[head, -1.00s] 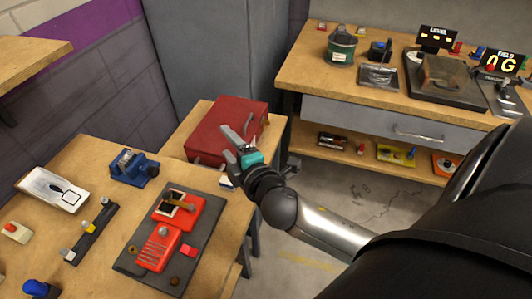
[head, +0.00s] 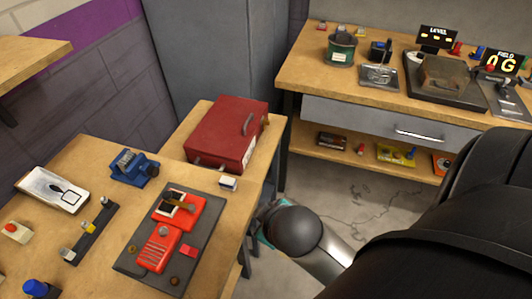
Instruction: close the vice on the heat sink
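The blue vice (head: 145,174) stands at the back of the left workbench. A small dark grey, ribbed-looking piece (head: 126,158), which looks like the heat sink, sits at its jaws; at this size I cannot tell whether the jaws touch it. The arm that comes in from the right is low, beside the bench's right edge. No gripper is at the vice. My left gripper is not in view.
A red toolbox (head: 229,136) and a small white-and-dark block (head: 228,183) are right of the vice. A dark board (head: 205,232) with red devices lies in front. A white panel (head: 52,190) and a dark strip with knobs (head: 91,230) lie left. Bare wood surrounds the vice.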

